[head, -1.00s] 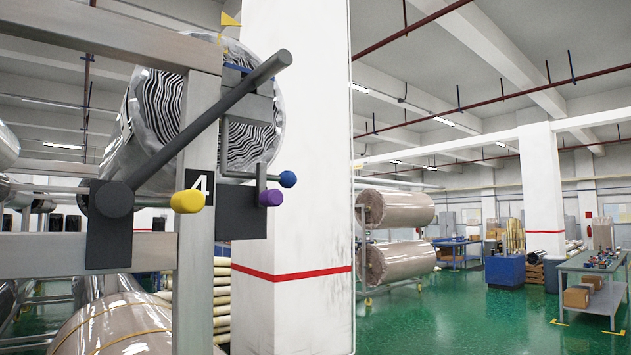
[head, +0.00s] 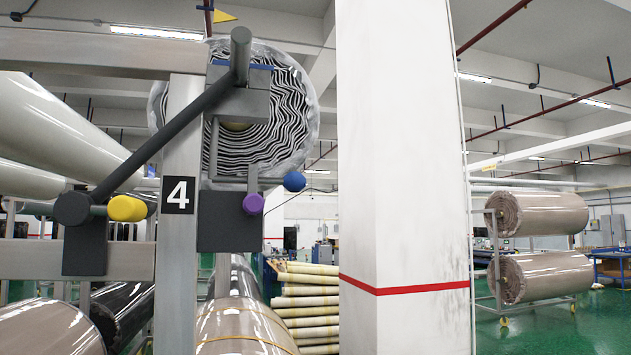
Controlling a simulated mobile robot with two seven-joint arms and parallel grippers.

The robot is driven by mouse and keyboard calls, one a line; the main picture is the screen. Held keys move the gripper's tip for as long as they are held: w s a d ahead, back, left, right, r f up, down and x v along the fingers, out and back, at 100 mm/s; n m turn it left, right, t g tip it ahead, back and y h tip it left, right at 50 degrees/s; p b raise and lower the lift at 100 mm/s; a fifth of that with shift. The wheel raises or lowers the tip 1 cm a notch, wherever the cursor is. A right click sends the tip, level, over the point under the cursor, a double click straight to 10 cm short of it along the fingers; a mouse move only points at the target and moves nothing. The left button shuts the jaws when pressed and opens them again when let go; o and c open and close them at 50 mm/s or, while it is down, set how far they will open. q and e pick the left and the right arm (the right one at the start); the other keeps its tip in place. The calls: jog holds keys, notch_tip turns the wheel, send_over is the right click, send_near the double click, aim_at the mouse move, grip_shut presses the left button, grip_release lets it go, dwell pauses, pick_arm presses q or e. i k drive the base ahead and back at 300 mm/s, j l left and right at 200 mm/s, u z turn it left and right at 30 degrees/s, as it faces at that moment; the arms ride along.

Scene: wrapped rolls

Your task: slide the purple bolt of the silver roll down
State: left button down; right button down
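The silver roll (head: 290,110), wrapped in shiny film with a wavy black-and-white end, lies high in the rack in the head view. The purple bolt (head: 253,203) shows its round purple end below the roll, in front of a dark grey plate (head: 222,222) on the rack post. A blue knob (head: 294,181) is just to its right and higher. A yellow knob (head: 127,208) is to the left, by a dark bracket. A long dark lever (head: 165,135) slants up from that bracket across the post to the roll's holder. Neither gripper is in view.
The metal post (head: 178,240) carries a black sign with a 4 (head: 178,195). A white pillar (head: 400,180) with a red stripe stands right of the roll. Brownish wrapped rolls (head: 543,213) sit on a rack at the right. Green floor (head: 540,335) is open there.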

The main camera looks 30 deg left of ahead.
aim_at(254, 204)
jog(key=i+l, duration=0.35)
jog(key=l, duration=0.15)
jog(key=i+l, duration=0.4)
jog(key=l, duration=0.15)
jog(key=i+l, duration=0.35)
jog(key=l, duration=0.15)
